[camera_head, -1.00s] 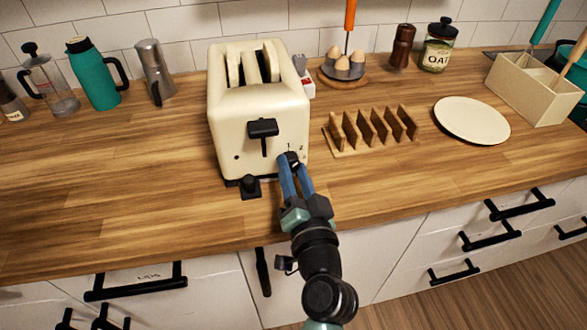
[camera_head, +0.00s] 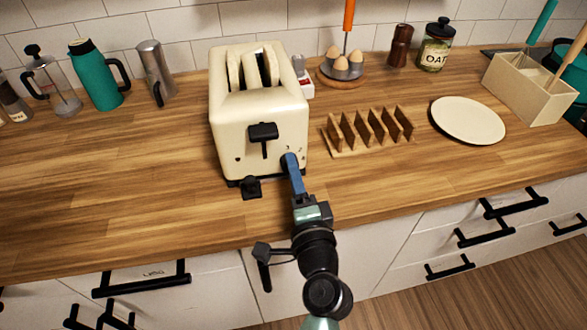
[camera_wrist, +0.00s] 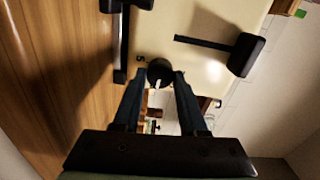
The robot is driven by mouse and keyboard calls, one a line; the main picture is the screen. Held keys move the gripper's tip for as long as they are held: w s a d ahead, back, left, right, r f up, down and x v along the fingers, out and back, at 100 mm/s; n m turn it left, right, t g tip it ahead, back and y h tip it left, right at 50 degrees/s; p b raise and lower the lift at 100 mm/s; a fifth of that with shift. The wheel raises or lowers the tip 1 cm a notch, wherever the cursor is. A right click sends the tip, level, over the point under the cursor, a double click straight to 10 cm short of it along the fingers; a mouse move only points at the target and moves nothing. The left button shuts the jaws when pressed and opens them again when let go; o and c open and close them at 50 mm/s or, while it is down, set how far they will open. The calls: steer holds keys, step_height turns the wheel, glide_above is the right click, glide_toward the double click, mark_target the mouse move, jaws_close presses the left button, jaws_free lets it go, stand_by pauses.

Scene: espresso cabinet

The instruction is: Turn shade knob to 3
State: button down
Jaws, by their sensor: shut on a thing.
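The cream toaster (camera_head: 230,115) stands upright on the wooden counter with bread showing in its slots. My gripper (camera_head: 290,160) reaches the lower right of its front, where the fingers hide the shade knob in the head view. In the wrist view, the round black knob (camera_wrist: 159,71) sits between the fingertips of my gripper (camera_wrist: 161,80), which are shut on its sides. A pale mark shows on the knob's lower edge. A dark numeral is printed to the left of the knob; I cannot read it surely.
The black toaster lever (camera_head: 263,131) is up and left of the knob. A black tab (camera_head: 251,188) sticks out below the toaster's front. A wooden toast rack (camera_head: 370,132) and a white plate (camera_head: 467,120) stand to the right.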

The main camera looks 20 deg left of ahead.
steer(key=shift+m, duration=0.4)
steer(key=shift+c, duration=2.2)
jaws_free()
steer(key=shift+d, duration=0.1)
steer(key=b+v, duration=0.2)
steer(key=v, duration=1.1)
